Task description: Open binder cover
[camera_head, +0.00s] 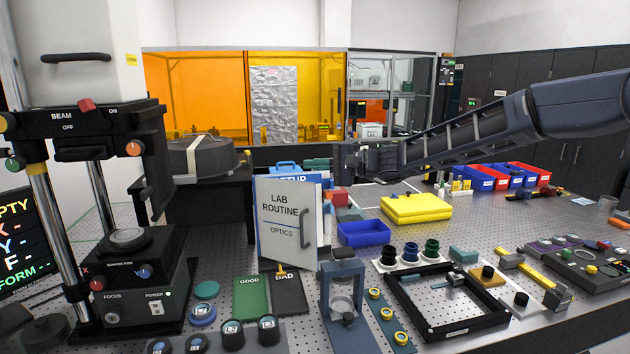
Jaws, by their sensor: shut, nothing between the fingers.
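The binder (280,222) stands upright near the middle of the perforated optical table. Its white front cover reads "LAB ROUTINE OPTICS" and carries a dark handle (304,224) near its right edge. My gripper (340,162) is shut and empty. It is above and to the right of the binder's top edge, apart from the handle. My arm reaches in from the right.
The interferometer (125,255) stands at the left. A blue bin (364,233) and a yellow case (416,208) sit right of the binder. Green and black trays (251,298) and a small blue-grey stand (341,268) are in front. Many small optics crowd the right front.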

